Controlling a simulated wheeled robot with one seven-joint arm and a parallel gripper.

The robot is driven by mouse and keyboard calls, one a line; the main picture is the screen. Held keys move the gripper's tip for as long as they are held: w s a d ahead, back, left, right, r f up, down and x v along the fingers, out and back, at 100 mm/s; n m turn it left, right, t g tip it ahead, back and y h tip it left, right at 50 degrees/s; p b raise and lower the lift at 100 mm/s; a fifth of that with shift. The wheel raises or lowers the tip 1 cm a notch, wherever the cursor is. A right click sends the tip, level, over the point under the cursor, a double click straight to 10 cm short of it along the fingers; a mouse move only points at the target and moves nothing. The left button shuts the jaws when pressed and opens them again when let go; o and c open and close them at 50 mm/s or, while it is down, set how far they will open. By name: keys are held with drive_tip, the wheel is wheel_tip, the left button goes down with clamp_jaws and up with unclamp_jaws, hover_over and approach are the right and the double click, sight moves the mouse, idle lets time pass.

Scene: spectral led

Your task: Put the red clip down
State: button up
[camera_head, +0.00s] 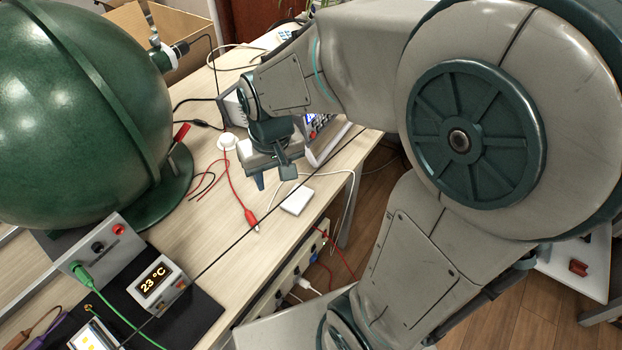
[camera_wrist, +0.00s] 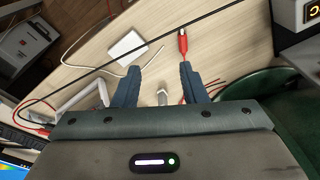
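The red clip (camera_head: 251,218) lies on the light wooden table, at the end of a red wire, in the head view. In the wrist view the red clip (camera_wrist: 183,43) is just beyond the tip of the right-hand finger, and a gap seems to show between them. My gripper (camera_head: 275,177) is above the table, behind the clip in the head view. In the wrist view my gripper (camera_wrist: 159,68) has its two blue fingers wide apart, with nothing held between them. A small grey post (camera_wrist: 163,97) shows between the fingers; whether it touches them is unclear.
A white box (camera_head: 297,200) lies right of the clip. A large green sphere (camera_head: 75,110) stands at left. A temperature display (camera_head: 157,280) and a grey terminal box (camera_head: 100,250) are at lower left. A black cable crosses the table. Bare tabletop surrounds the clip.

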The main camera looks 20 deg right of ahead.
drive_tip(key=s+d+r+m+t, duration=0.1)
drive_tip(key=s+d+r, duration=0.3)
drive_tip(key=s, duration=0.4)
drive_tip(key=shift+d+r+t, duration=0.35)
drive_tip(key=shift+d+t, duration=0.05)
drive_tip(key=shift+d, duration=0.45)
drive_tip(key=shift+a, duration=0.1)
